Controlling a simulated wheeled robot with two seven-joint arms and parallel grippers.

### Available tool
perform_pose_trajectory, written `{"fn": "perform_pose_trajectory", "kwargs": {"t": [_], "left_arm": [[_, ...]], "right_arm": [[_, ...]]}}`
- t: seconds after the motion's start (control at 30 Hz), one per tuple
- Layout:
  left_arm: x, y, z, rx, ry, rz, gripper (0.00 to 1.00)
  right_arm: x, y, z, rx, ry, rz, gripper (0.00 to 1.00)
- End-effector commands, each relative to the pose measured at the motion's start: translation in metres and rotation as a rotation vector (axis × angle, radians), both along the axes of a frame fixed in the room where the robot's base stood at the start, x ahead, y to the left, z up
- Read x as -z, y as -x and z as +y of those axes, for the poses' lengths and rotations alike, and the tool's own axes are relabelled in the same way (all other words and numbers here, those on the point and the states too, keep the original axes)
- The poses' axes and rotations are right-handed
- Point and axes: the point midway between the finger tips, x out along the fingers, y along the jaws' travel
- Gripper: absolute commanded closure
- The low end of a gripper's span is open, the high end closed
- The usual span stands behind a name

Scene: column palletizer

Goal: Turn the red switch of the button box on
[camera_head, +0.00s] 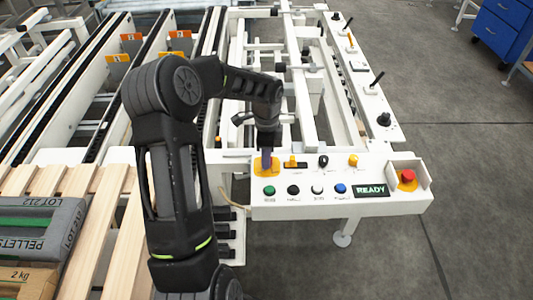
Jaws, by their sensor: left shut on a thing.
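The white button box (300,208) stands at the front of the white frame, right of the picture's middle. My left arm comes in from the left, and its gripper (266,162) points down at the box's far-left corner. It is shut on the red switch there, which the fingers hide; its orange-yellow plate (258,173) shows around the fingertips. I cannot tell which way the switch is turned. A display (371,190) on the box's front reads READY in green. My right gripper is not in view.
Beside the switch are an orange-yellow control (295,164), a black knob (323,161) and a yellow knob (353,160). Green, black, white and blue buttons line the front. A red emergency button (408,175) sits at right. A pallet with bags (38,230) lies at left.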

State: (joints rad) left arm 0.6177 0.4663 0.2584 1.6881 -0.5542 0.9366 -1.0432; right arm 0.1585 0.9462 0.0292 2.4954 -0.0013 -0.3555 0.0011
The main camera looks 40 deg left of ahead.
Motion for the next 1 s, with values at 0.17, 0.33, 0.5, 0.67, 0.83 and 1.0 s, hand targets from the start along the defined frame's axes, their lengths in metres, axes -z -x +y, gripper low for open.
{"fn": "perform_pose_trajectory", "kwargs": {"t": [0.17,0.33,0.5,0.67,0.83,1.0], "left_arm": [[-0.0015,-0.0012,0.0000,0.088,-0.001,-0.003,1.00],[-0.0010,-0.0011,0.0002,0.131,-0.001,-0.003,1.00],[-0.0007,-0.0012,0.0001,0.143,-0.001,-0.003,1.00],[-0.0006,-0.0011,0.0000,0.143,-0.001,-0.003,1.00],[-0.0005,-0.0011,0.0000,0.143,-0.001,-0.003,0.63],[-0.0003,-0.0006,0.0000,0.142,0.000,-0.001,0.49]], "right_arm": [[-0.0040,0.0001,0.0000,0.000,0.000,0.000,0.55],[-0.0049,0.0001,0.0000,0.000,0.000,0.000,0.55],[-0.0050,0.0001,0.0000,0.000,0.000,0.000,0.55],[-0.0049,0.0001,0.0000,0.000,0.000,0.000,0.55],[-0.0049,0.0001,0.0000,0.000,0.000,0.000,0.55],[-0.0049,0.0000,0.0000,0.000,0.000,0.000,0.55]]}}
